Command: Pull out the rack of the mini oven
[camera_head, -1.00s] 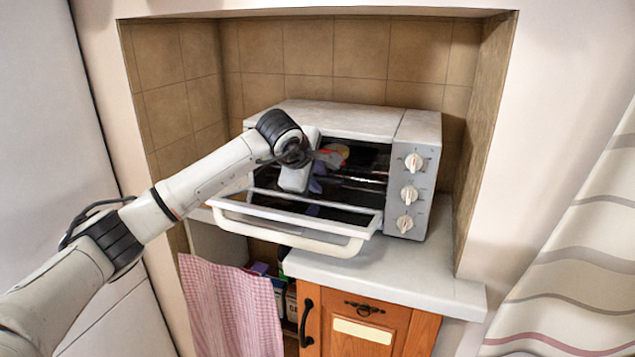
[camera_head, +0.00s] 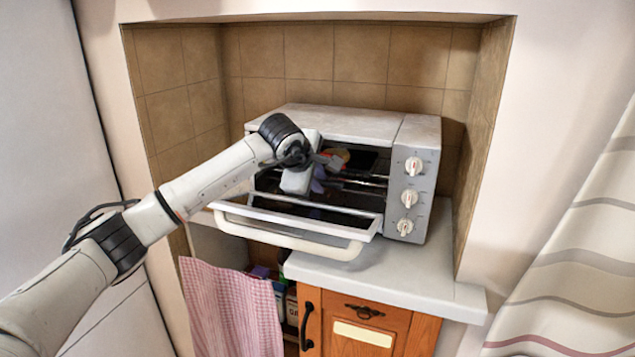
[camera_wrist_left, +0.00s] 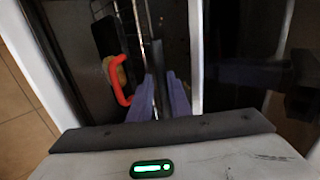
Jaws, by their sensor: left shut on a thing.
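The mini oven (camera_head: 422,165) stands in a tiled alcove with its door (camera_head: 300,218) folded down at the front. The wire rack (camera_head: 366,184) lies inside the dark oven; its metal bars (camera_wrist_left: 140,45) also show in the left wrist view. My left gripper (camera_head: 318,178) reaches in over the open door, at the left part of the opening. In the left wrist view, its purple fingers (camera_wrist_left: 161,88) are shut on the rack's bar. A red-and-tan item (camera_wrist_left: 121,80) is beside the fingers inside the oven. My right gripper is not in view.
The white counter (camera_head: 390,278) has bare space in front of the oven. The alcove wall is close on the oven's right. A pink checked cloth (camera_head: 230,310) hangs below, beside a wooden cabinet (camera_head: 365,325). A striped curtain (camera_head: 580,260) hangs at the right.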

